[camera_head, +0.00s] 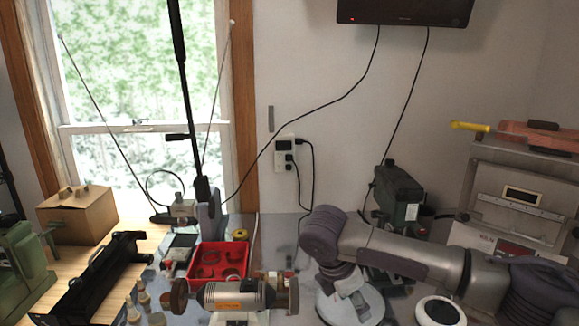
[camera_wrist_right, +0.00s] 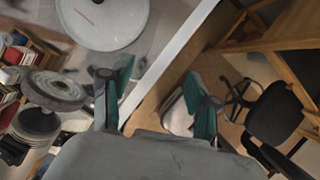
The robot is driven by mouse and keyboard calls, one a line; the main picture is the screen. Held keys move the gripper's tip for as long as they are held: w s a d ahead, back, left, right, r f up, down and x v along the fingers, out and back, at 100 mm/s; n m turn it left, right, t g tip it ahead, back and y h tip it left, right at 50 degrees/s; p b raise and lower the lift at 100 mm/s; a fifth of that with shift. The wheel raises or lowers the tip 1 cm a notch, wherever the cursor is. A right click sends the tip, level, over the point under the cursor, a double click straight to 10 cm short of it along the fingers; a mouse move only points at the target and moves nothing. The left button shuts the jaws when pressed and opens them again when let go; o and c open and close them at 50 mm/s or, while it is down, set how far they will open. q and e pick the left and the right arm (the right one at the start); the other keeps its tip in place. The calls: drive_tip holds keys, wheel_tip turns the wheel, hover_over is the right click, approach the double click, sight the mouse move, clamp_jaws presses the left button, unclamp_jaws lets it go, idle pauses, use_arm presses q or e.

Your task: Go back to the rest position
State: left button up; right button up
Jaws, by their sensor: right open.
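My right arm (camera_head: 385,252) comes in from the right in the head view, reaches across the bench and bends down at its elbow. Its wrist end hangs in front of a round pale disc; the fingers cannot be made out there. In the right wrist view my right gripper (camera_wrist_right: 161,95) has its two teal-padded fingers spread wide, with nothing between them. The pale disc (camera_wrist_right: 103,18) shows beyond the left finger. My left gripper is in neither view.
A bench grinder (camera_head: 237,296) stands front centre, with a red tray (camera_head: 219,262) behind it. A green machine (camera_head: 398,195) stands behind my arm. A cardboard box (camera_head: 76,215) is at left. The wrist view shows a chair (camera_wrist_right: 272,112) on the floor beyond the bench edge.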

drive_tip(key=s+a+f+m+y, duration=0.6)
drive_tip(key=s+a+f+y, duration=0.2)
drive_tip(key=s+a+f, duration=0.75)
drive_tip(key=s+d+f+m+t+h, duration=0.1)
drive_tip(key=s+d+f+m+h, duration=0.1)
drive_tip(key=s+d+m, duration=0.8)
drive_tip(key=s+d+f+m+t+h, duration=0.1)
drive_tip(key=s+d+f+m+h, duration=0.3)
drive_tip(key=d, duration=0.9)
drive_tip(key=s+f+g+y, duration=0.1)
drive_tip(key=s+f, duration=0.1)
drive_tip(key=f, duration=1.1)
drive_tip(key=s+f+g+y, duration=0.1)
drive_tip(key=s+f, duration=0.1)
drive_tip(key=f, duration=1.2)
drive_tip(key=s+d+f+b, duration=0.1)
drive_tip(key=s+d+f, duration=0.2)
drive_tip(key=s+f, duration=1.1)
drive_tip(key=shift+s+f+m+g, duration=0.2)
drive_tip(key=shift+s+m+g, duration=0.15)
drive_tip(key=shift+s, duration=0.4)
